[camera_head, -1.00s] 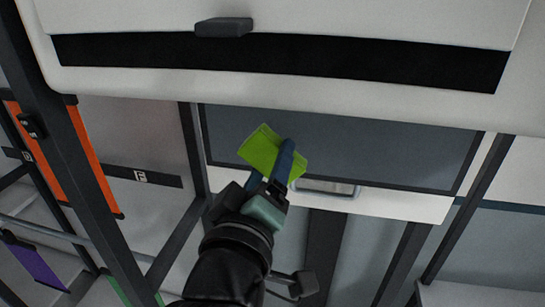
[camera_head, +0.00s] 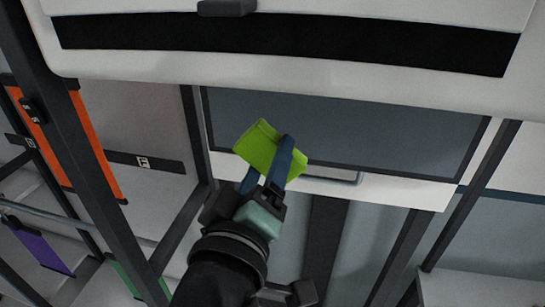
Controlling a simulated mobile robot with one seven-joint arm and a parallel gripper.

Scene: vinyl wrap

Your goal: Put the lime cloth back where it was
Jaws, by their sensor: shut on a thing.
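The lime cloth (camera_head: 257,146) is a small bright green folded piece near the middle of the head view. My gripper (camera_head: 267,170) is shut on it, with one dark blue finger across its right side. The cloth is held up in front of a grey panel with a white lower edge. My finger and wrist hide part of the cloth.
A dark grey panel (camera_head: 370,135) with a white lower strip and a handle (camera_head: 335,176) is behind the cloth. A white surface with a black band (camera_head: 300,38) spans the top. Dark frame posts stand at left, with orange (camera_head: 95,150), purple (camera_head: 40,248) and green (camera_head: 128,280) sheets around them.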

